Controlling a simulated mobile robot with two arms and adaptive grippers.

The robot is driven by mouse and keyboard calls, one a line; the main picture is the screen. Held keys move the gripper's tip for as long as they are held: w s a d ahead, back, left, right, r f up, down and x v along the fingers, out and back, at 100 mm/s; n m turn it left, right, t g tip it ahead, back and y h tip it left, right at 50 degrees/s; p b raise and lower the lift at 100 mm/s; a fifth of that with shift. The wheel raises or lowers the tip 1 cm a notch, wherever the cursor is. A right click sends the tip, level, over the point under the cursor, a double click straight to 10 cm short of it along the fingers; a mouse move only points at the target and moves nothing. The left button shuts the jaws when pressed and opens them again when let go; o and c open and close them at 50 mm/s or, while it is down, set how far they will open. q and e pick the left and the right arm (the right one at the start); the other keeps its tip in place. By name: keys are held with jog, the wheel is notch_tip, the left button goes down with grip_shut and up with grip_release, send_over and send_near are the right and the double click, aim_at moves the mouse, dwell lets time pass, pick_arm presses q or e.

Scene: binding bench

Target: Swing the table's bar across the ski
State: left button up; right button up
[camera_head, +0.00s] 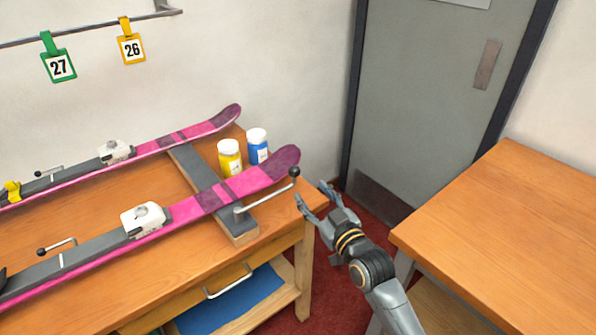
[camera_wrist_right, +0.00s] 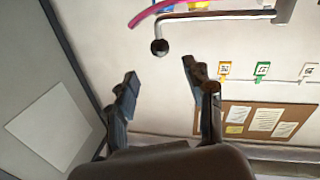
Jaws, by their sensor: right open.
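A metal bar (camera_head: 265,197) with a black ball knob (camera_head: 295,172) sits at the right end of the near pink ski (camera_head: 235,188). It runs beside the ski's near edge, its knob end pointing toward my right gripper. My right gripper (camera_head: 310,191) is open and empty, just right of the knob, with a small gap. In the right wrist view the knob (camera_wrist_right: 159,47) hangs just beyond and between the open fingertips (camera_wrist_right: 158,70), and the bar (camera_wrist_right: 215,16) extends right from it. My left gripper is not in view.
The wooden bench (camera_head: 160,262) also holds a far pink ski (camera_head: 185,138), yellow (camera_head: 230,160) and blue (camera_head: 257,148) jars, and another knobbed bar (camera_head: 62,246) at left. A second table (camera_head: 500,220) stands right. A grey door (camera_head: 430,90) is behind.

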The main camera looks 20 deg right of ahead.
aim_at(297, 175)
jog(key=w, duration=0.3)
jog(key=w+a, duration=0.1)
jog(key=w, duration=0.6)
jog(key=shift+w+a+f, duration=0.1)
jog(key=shift+w+a, duration=0.15)
jog(key=shift+w, duration=0.05)
grip_shut()
